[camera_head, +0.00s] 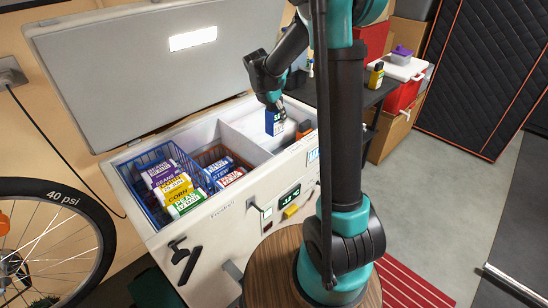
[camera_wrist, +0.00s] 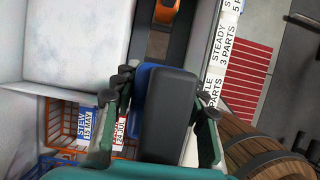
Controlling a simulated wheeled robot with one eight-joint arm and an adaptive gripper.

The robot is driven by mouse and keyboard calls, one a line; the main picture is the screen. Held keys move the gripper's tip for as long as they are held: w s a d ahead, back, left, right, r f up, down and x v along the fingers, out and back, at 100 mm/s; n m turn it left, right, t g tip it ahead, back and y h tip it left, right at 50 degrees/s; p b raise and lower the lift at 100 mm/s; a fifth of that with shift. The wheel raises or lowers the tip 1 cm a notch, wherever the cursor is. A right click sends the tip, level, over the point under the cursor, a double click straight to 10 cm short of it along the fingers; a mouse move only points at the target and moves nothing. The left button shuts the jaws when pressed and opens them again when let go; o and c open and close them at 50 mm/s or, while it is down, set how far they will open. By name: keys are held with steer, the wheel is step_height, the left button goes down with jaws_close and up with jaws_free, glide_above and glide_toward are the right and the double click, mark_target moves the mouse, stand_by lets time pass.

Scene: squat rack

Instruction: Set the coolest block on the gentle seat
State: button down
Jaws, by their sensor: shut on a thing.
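My gripper (camera_wrist: 165,105) is shut on a block with a dark face and blue edges (camera_wrist: 168,125). In the head view the block shows blue with a small white mark (camera_head: 274,122), upright in the right part of the open freezer. Whether it touches the surface below is unclear. In the wrist view a label strip (camera_wrist: 222,52) runs right of my gripper, reading "STEADY 3 PARTS"; a nearer, partly hidden label ends in "LE" and "PARTS". A dark recess (camera_wrist: 160,45) lies ahead of the block, with an orange thing (camera_wrist: 165,14) beyond it. The seat itself cannot be told apart clearly.
The open chest freezer (camera_head: 225,228) holds a blue basket (camera_head: 137,163) of labelled packs and an orange basket (camera_wrist: 58,112) with more packs. Its raised lid (camera_head: 130,85) stands behind. A round wooden top (camera_head: 262,270) is in front. A bicycle wheel (camera_head: 100,235) is at left.

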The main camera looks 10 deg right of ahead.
mark_target(269, 134)
step_height(269, 134, down, 19)
steer(key=shift+f, duration=0.2)
stand_by(0.4)
steer(key=shift+f, duration=0.15)
steer(key=c, duration=0.9)
jaws_free()
steer(key=shift+o, duration=0.2)
steer(key=v, duration=1.2)
steer(key=shift+d+r, duration=0.1)
steer(key=shift+r, duration=0.1)
